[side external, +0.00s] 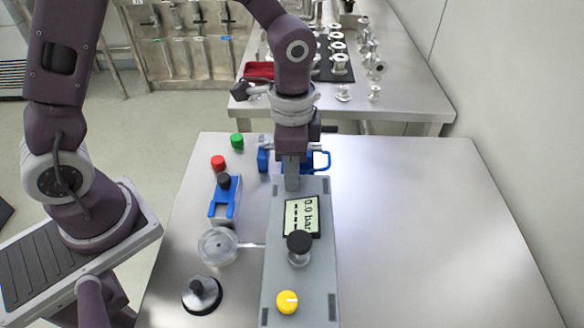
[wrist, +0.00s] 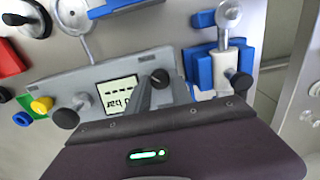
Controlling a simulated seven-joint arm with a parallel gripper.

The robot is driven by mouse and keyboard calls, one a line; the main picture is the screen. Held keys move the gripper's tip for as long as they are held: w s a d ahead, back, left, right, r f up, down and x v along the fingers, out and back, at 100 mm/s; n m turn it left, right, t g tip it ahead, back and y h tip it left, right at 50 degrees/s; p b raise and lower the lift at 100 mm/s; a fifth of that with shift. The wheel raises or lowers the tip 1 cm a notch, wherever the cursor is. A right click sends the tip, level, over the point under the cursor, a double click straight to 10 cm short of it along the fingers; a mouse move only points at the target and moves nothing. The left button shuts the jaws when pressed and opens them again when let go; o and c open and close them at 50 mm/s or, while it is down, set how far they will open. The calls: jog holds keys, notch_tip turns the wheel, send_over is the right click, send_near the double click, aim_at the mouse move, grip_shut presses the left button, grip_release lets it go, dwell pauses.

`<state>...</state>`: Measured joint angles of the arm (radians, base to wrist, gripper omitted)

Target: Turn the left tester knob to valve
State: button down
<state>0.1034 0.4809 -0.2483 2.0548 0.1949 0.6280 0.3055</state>
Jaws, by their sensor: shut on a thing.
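A black-capped fitting (side external: 299,242) stands between this knob and the display. A dark knob (wrist: 159,76) sits beyond the display, at my fingertips in the wrist view. My gripper (side external: 291,180) points down at the tester's far end, its fingers shut on this dark knob, which they hide in the side view.
A blue clamp with a black knob (side external: 224,197), red (side external: 218,162) and green (side external: 237,140) caps, a clear round part (side external: 217,246) and a metal flange (side external: 203,295) stand left of the tester. A blue bracket (side external: 320,160) is close behind my gripper. The table's right side is clear.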

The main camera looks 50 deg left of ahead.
dwell(0.4)
jog(key=c, duration=1.1)
grip_release()
jog(key=shift+c, duration=0.2)
notch_tip(320, 180, up, 7)
jog(key=shift+r, duration=0.1)
jog(key=shift+s+a+r, duration=0.1)
jog(key=shift+a+r, duration=0.1)
jog(key=shift+r, duration=0.1)
jog(key=s+a+r+n+t, duration=0.2)
jog(key=s+a+r+n, duration=0.2)
jog(key=s, duration=0.3)
jog(key=s+a+r+n+t, duration=0.3)
jog(key=s+a+r+n, duration=0.1)
jog(key=s, duration=0.4)
jog(key=shift+s+a+r+n+t, duration=0.3)
jog(key=shift+a+r+n, duration=0.15)
jog(key=shift+r, duration=0.2)
